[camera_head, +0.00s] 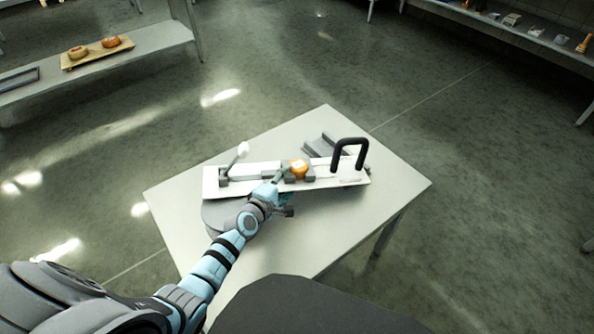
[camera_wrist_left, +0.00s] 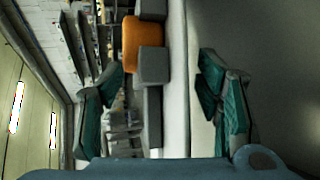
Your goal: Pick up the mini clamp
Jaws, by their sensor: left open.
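On the table, a long white board (camera_head: 240,186) carries grey blocks, an orange round piece (camera_head: 298,169), a white-knobbed lever (camera_head: 237,157) at its left and a black looped handle (camera_head: 348,152) at its right. I cannot tell for sure which part is the mini clamp. My left gripper (camera_head: 281,189) is at the board's near side, just left of the orange piece. In the left wrist view its fingers are spread apart (camera_wrist_left: 162,68). Between and beyond them show the orange piece (camera_wrist_left: 130,45) and grey blocks (camera_wrist_left: 152,66), with nothing visibly gripped. My right gripper is not in view.
The pale table (camera_head: 390,190) has free room at its right and left. A grey rounded shape (camera_head: 217,216) lies on it, partly behind my left arm. A grey channel-shaped piece (camera_head: 322,145) lies behind the board. Shelves (camera_head: 140,48) stand far off.

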